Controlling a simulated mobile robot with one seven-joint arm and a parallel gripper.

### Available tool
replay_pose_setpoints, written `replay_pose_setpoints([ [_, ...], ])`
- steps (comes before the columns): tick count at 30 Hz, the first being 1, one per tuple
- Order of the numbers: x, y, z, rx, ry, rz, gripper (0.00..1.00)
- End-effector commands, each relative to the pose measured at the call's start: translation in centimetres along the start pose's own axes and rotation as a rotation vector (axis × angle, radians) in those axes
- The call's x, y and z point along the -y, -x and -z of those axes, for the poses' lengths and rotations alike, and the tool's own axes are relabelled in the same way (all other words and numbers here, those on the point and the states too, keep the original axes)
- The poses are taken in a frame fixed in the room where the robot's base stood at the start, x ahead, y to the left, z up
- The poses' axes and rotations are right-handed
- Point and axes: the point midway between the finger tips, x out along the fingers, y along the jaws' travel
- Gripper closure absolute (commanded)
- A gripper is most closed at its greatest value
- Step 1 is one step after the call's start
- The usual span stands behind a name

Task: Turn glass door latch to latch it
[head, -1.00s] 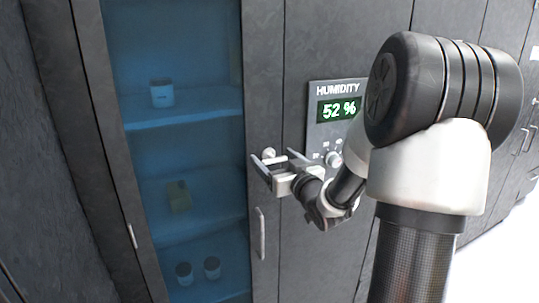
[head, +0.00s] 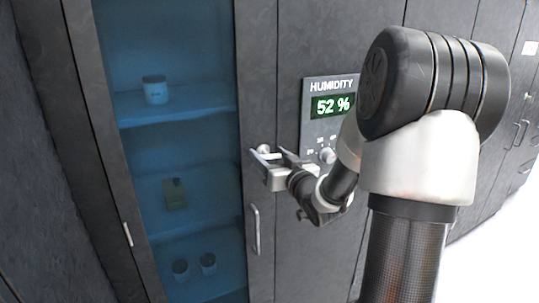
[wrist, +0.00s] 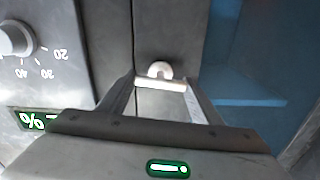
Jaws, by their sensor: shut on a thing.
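The glass door (head: 190,130) is a blue-tinted pane in a dark frame and looks shut. Its latch (wrist: 160,69) shows in the wrist view as a pale round knob with a light bar below it, on the dark frame beside the glass. In the head view the latch (head: 264,149) is a small pale knob above the door handle. My gripper (head: 275,155) is at the latch, its fingers on either side of it. In the wrist view my gripper (wrist: 160,84) is shut on the latch's light bar. The exact finger contact is hard to see.
A humidity panel (head: 318,133) reading 52 % with a dial (head: 327,155) stands just right of my gripper. A vertical door handle (head: 256,230) is below it. Jars (head: 155,90) and other small containers stand on shelves behind the glass. Grey cabinets surround the door.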

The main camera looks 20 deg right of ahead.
Motion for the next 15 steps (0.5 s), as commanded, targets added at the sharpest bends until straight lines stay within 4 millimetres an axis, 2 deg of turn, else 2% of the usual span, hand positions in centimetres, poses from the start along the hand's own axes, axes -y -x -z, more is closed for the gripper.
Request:
replay_pose_setpoints([
  [15,-0.22,-0.06,0.28,-0.001,-0.458,0.0,0.64],
])
